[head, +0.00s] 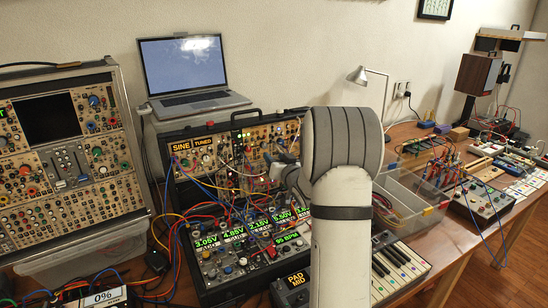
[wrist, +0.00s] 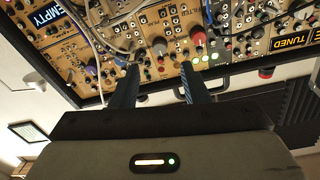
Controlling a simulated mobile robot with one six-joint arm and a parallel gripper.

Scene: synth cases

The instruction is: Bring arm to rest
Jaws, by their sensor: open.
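My gripper (wrist: 159,68) is open in the wrist view, with two dark blue-grey fingers apart and nothing between them. Its fingertips point toward the panel of a modular synth case (wrist: 230,25); I cannot tell whether they touch it. In the head view my white arm (head: 342,240) rises through the middle, in front of the synth case (head: 232,150) with its SINE and TUNED displays. A grey part of my gripper end (head: 288,172) shows just left of the arm, close to patch cables; the rest is hidden behind the arm.
A laptop (head: 185,75) stands open behind the case. A tall synth panel (head: 70,160) is at left. Patch cables (head: 195,220) hang over the lower modules. A clear bin (head: 405,195), a keyboard (head: 400,265) and a lamp (head: 372,80) are near the arm's right.

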